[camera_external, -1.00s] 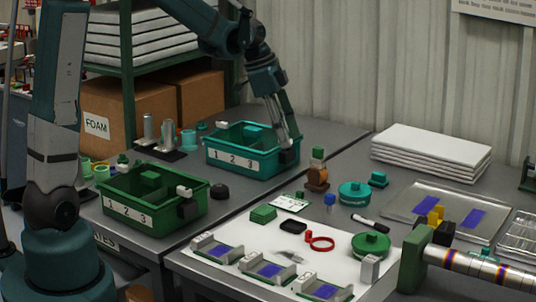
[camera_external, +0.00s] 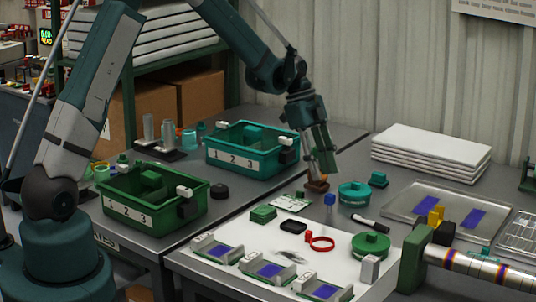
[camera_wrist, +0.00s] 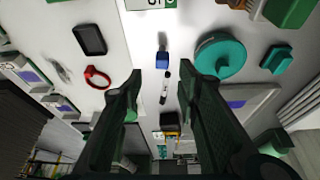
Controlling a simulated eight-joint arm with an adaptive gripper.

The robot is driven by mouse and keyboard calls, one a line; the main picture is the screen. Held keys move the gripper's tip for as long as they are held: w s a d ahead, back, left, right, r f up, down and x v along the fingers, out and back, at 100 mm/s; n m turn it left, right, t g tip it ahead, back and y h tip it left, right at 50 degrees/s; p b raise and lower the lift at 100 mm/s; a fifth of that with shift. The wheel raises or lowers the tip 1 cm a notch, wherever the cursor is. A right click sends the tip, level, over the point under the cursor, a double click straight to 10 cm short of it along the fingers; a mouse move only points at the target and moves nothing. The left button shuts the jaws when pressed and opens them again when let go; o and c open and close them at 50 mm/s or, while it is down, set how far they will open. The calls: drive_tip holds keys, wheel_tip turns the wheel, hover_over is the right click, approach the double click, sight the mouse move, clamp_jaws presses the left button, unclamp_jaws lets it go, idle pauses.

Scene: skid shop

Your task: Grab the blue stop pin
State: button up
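The blue stop pin (camera_external: 330,199) stands on the grey bench near the white sheet, left of the round teal lidded part. In the wrist view, the blue stop pin (camera_wrist: 162,58) shows a blue head and a thin grey shank, near the line between my fingertips. My gripper (camera_external: 319,181) points down just behind and left of the pin in the external view. In the wrist view, my gripper (camera_wrist: 159,72) has its fingers spread wide with nothing between them. The pin looks apart from both fingers.
A round teal part (camera_external: 355,192) and a black-and-white marker (camera_external: 371,221) lie close to the pin. A brown-and-green tool (camera_external: 318,186) is partly hidden by my gripper. A red ring (camera_external: 320,243) and black tray (camera_external: 292,226) lie on the white sheet (camera_external: 270,246).

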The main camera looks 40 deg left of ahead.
sight(330, 194)
drive_tip(key=shift+w+d+f, duration=0.15)
drive_tip(key=shift+f, duration=0.3)
drive_tip(key=shift+f, duration=0.1)
drive_tip(key=shift+b+x, duration=0.3)
drive_tip(key=shift+x, duration=0.9)
drive_tip(key=shift+d+f, duration=0.1)
drive_tip(key=shift+b+x, duration=0.8)
drive_tip(key=shift+x, duration=1.7)
drive_tip(key=c, duration=1)
